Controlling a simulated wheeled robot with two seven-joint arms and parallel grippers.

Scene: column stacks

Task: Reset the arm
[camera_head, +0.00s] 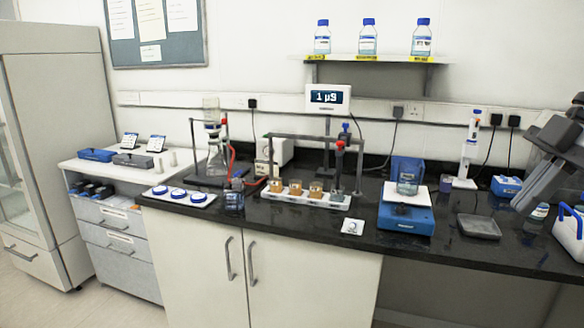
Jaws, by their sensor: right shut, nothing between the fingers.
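My right gripper (524,203) comes in from the right edge, dark grey, slanting down to the left over the right part of the black bench. Its fingers are shut, with nothing held in them. My left gripper is not in view.
The black bench (300,215) holds a blue balance (405,218) with a beaker, a white rack (305,199) with amber containers, a filter flask (217,160), a pipette stand (468,160) and a white carrier (570,235) with blue handles. Bottles stand on a shelf (375,58).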

